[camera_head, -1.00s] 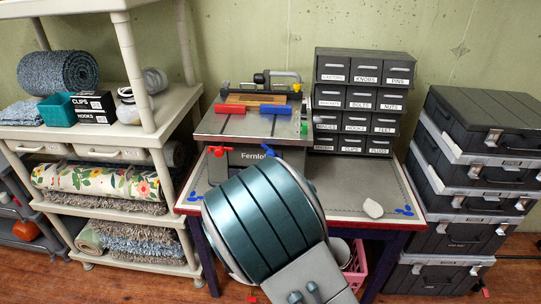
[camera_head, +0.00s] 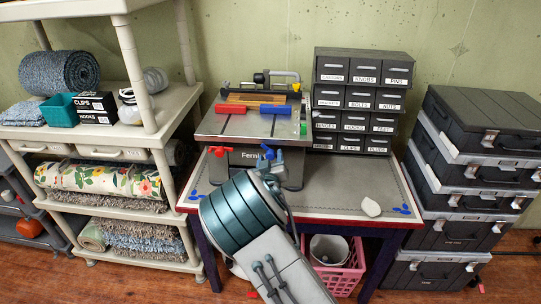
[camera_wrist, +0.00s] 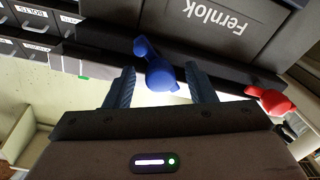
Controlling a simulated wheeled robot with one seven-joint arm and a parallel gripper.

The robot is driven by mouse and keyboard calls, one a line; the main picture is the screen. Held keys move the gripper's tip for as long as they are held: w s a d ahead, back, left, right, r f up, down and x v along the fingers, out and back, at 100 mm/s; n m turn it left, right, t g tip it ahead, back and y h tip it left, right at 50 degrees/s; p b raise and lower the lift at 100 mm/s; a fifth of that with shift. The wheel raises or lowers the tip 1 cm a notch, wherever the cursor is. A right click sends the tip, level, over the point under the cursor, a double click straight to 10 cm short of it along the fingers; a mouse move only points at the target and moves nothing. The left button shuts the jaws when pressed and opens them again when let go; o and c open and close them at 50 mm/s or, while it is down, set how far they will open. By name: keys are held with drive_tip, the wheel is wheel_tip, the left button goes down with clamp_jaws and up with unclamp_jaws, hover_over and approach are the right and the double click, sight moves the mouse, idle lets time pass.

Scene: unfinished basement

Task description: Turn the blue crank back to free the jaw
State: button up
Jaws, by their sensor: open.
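The blue crank (camera_head: 267,153) is on the front of the grey workbench unit marked Fernlok (camera_head: 245,128). In the wrist view the blue crank (camera_wrist: 160,76), with a knob and an angled arm, shows between my fingers. My gripper (camera_wrist: 160,69) is open, with one finger on each side of it; I cannot tell whether either touches. A red crank (camera_head: 219,151) is on the same front, left of the blue one; it also shows in the wrist view (camera_wrist: 270,101). On top lie a red jaw block (camera_head: 230,109) and a blue jaw block (camera_head: 275,109), with a wooden piece behind them.
The unit stands on a table (camera_head: 335,201) with a white stone-like lump (camera_head: 371,207) at right. Small labelled drawers (camera_head: 360,100) stand behind right. Shelves (camera_head: 150,100) are at left and stacked black cases (camera_head: 470,150) at right. A pink crate (camera_head: 340,280) is underneath.

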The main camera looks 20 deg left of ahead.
drive_tip(key=shift+w+a, duration=0.1)
drive_tip(key=shift+w, duration=0.45)
drive_tip(key=c, duration=1)
drive_tip(key=shift+o, duration=0.2)
drive_tip(key=shift+n, duration=0.3)
